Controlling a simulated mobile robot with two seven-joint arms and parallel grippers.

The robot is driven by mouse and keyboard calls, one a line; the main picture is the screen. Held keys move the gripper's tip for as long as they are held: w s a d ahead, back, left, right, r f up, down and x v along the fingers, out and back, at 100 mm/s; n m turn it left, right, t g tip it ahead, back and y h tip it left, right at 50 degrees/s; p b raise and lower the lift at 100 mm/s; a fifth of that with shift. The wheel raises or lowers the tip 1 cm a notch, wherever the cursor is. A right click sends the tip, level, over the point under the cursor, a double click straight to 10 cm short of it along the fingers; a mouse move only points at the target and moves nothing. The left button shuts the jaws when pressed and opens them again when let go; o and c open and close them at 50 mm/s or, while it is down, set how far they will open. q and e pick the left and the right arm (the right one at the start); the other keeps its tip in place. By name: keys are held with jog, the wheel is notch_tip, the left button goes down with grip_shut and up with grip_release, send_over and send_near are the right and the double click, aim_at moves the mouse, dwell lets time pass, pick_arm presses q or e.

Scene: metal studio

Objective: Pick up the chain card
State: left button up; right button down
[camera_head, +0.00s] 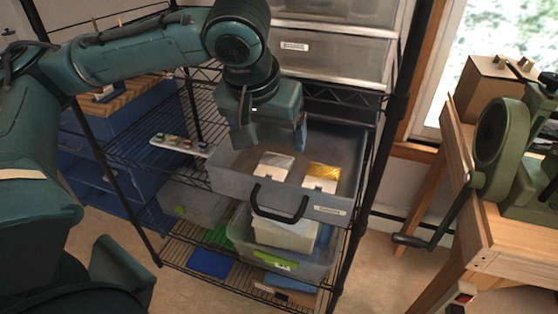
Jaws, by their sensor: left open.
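Two small cards lie flat in an open grey drawer (228,161) of the wire shelf rack. One card (273,166) is white with a pale silvery upper part. The other card (321,178), to its right, is white with a gold upper part. The details are too small to tell which is the chain card. My left gripper (272,132) reaches in from the upper left and points down over the back of the drawer. Its fingers are apart with nothing between them, above and behind the cards. My right gripper is out of view.
The drawer has a black front handle (279,205). Dark rack posts stand beside it, and closed translucent drawers (335,55) sit above. A clear bin (283,258) is below. A wooden bench (520,235) with a green cranked machine (500,140) stands right.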

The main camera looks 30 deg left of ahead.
aim_at(275, 161)
pick_arm(q)
jog(key=x, duration=0.3)
jog(key=shift+w+f, duration=0.15)
jog(key=shift+f, duration=0.2)
jog(key=shift+a+x, duration=0.2)
jog(key=shift+x, duration=1.2)
jog(key=shift+a+x, duration=0.25)
jog(key=shift+x, duration=1.1)
jog(key=shift+w+r, duration=0.1)
jog(key=shift+w, duration=0.1)
jog(key=c, duration=1.1)
